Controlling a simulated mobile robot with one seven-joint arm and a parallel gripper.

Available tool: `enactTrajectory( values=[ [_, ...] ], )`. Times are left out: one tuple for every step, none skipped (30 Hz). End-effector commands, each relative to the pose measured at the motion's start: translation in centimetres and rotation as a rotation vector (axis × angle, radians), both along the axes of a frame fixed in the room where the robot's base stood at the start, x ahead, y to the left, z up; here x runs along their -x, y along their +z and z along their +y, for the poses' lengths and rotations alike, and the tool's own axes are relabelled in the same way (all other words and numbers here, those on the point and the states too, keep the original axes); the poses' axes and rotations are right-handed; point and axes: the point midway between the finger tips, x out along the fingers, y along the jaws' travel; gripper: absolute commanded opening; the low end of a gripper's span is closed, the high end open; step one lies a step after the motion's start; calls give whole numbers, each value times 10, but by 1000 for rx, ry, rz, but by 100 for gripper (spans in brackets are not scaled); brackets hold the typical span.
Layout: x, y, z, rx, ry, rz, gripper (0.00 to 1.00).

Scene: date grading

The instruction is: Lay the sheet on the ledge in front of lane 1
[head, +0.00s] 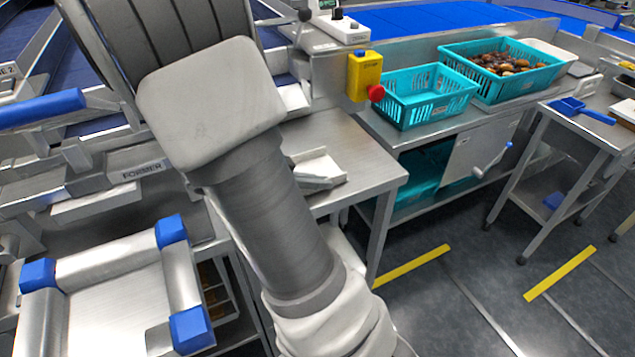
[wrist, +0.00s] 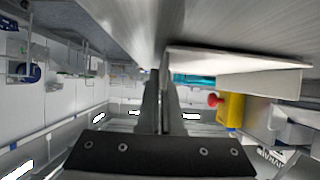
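My gripper (wrist: 158,80) shows in the wrist view as two dark fingers close together, pointing at a steel surface (wrist: 230,28). I cannot make out whether anything thin is between them. A pale flat piece (wrist: 240,60) lies just right of the fingertips, against that surface; I cannot tell whether it is the sheet. In the head view my arm hides the gripper. A pale, sheet-like piece (head: 318,168) lies on the steel bench (head: 350,150) right of my arm. No ledge marked lane 1 is readable; a sign ending in 2 (head: 8,70) is at upper left.
A yellow box with a red button (head: 364,75) stands behind the bench. An empty teal crate (head: 425,95) and a teal crate with dates (head: 500,85) are at right. A steel frame with blue corners (head: 110,290) is at lower left, below the FORMER label (head: 145,170).

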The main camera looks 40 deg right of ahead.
Motion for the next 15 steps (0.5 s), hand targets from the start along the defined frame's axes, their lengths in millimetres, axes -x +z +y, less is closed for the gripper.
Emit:
enactTrajectory(
  values=[
    [0, -1, 0, 0, 0, 0, 0],
    [0, 0, 0, 0, 0, -1, 0],
    [0, 0, 0, 0, 0, -1, 0],
    [0, 0, 0, -1, 0, -2, 0],
    [0, 0, 0, -1, 0, -2, 0],
    [0, 0, 0, -1, 0, -2, 0],
    [0, -1, 0, -1, 0, -2, 0],
    [0, -2, 0, -1, 0, -2, 0],
    [0, -3, 0, -1, 0, -2, 0],
    [0, -4, 0, -1, 0, -2, 0],
    [0, -4, 0, 0, 0, -2, 0],
    [0, -5, 0, 0, 0, -2, 0],
    [0, -4, 0, 0, 0, -2, 6],
    [0, -3, 0, -1, 0, -2, 11],
    [0, -3, 0, -1, 0, -2, 18]
  ],
)
